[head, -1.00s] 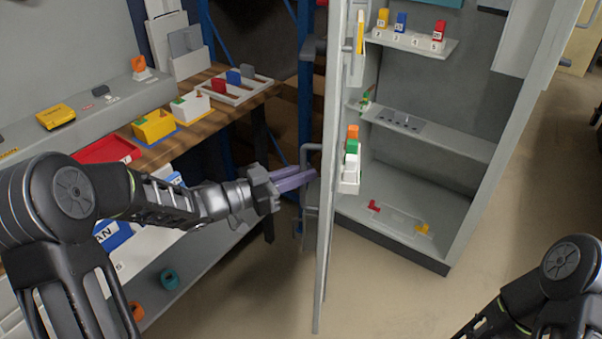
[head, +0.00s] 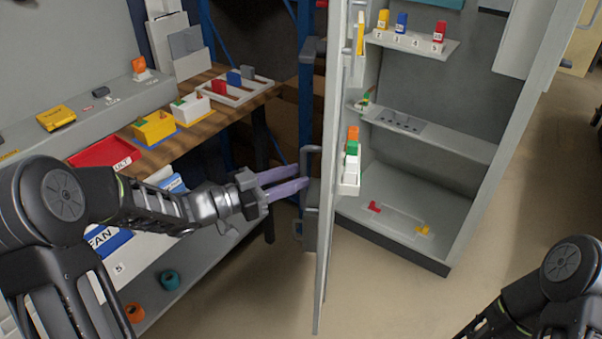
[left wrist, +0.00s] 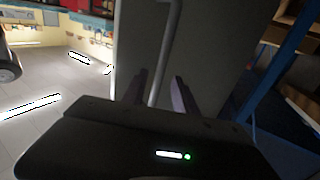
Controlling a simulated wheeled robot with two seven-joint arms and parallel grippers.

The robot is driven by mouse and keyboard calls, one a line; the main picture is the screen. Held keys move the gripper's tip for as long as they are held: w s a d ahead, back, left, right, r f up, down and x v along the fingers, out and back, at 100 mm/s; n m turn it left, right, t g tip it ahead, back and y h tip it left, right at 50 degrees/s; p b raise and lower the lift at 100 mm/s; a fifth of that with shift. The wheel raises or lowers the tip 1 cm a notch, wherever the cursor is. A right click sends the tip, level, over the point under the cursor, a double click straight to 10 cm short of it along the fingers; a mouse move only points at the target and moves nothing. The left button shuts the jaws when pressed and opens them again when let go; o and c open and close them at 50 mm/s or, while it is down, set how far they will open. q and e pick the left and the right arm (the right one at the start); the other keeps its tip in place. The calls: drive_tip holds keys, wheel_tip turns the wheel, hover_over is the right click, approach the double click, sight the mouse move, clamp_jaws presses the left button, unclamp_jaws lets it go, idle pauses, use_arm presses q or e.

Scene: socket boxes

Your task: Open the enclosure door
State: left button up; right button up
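The enclosure door (head: 328,235) stands swung open and shows nearly edge-on in the head view. Its grey bar handle (head: 311,150) is on the side facing my left gripper. My left gripper (head: 301,176) is open, with its two purple fingers pointing at the handle from the left. In the left wrist view the handle (left wrist: 167,45) runs down to between the spread fingers (left wrist: 160,85), and the door face (left wrist: 205,40) fills the area behind. I cannot tell whether a fingertip touches the handle. My right gripper is out of view; only its arm shows at lower right.
The open enclosure (head: 450,170) has shelves with coloured blocks, and a small rack (head: 349,182) sits on the door's inner side. A wooden workbench (head: 215,118) with trays and boxes stands at left. The floor in front (head: 400,295) is clear.

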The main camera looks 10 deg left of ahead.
use_arm(q)
drive_tip(key=shift+v, duration=2.6)
drive_tip(key=shift+c, duration=0.2)
